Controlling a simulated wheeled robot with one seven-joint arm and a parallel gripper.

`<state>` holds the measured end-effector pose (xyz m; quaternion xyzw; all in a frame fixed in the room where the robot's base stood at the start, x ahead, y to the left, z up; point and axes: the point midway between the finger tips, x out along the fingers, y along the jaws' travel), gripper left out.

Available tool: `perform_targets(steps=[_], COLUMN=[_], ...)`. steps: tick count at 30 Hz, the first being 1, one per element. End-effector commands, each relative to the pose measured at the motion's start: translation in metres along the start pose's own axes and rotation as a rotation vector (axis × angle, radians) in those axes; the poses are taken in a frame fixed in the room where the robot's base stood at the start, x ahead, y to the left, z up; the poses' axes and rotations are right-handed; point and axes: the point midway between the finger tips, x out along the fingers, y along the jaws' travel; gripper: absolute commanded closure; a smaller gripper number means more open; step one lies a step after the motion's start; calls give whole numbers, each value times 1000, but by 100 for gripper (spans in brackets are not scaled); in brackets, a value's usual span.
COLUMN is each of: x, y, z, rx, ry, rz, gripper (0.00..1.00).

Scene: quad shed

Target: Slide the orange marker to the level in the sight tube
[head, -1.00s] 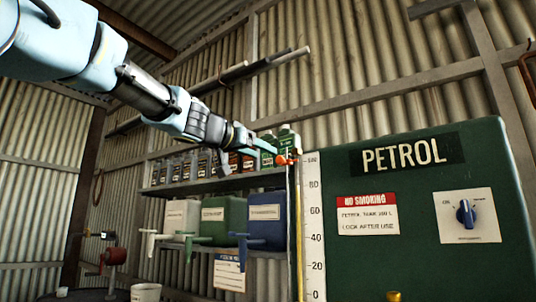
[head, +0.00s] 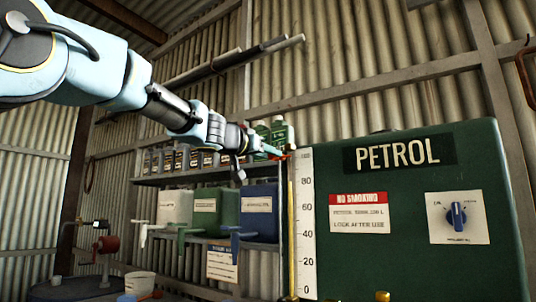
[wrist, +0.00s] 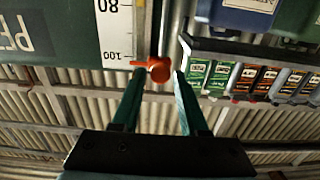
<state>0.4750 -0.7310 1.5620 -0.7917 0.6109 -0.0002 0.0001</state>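The orange marker (head: 290,147) is at the top of the sight tube (head: 284,215), beside the white scale (head: 306,220). In the wrist view, which looks upside down, the orange marker (wrist: 159,70) points at the scale close to the 100 mark. My gripper (wrist: 160,71) has its two green fingers apart, with the marker's knob between or just beyond the tips. The left finger is very close to it, and I cannot tell if it touches. A yellowish strip in the tube seems to end near 80, but this is too small to be sure.
The green petrol tank (head: 400,260) with a blue knob (head: 457,214) stands right of the scale. Left of the tube, a shelf (head: 205,178) holds small bottles, with several jerrycans below. A corrugated wall is behind.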

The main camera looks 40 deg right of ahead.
Motion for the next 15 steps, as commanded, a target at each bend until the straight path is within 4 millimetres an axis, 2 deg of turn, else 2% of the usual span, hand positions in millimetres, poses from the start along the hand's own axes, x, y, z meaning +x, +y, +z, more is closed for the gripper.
perform_targets(steps=[1,11,15], x=[0,0,0], y=[0,0,0], z=[0,0,0], rx=[0,0,0], ry=[0,0,0], rz=[0,0,0], gripper=[63,100,100])
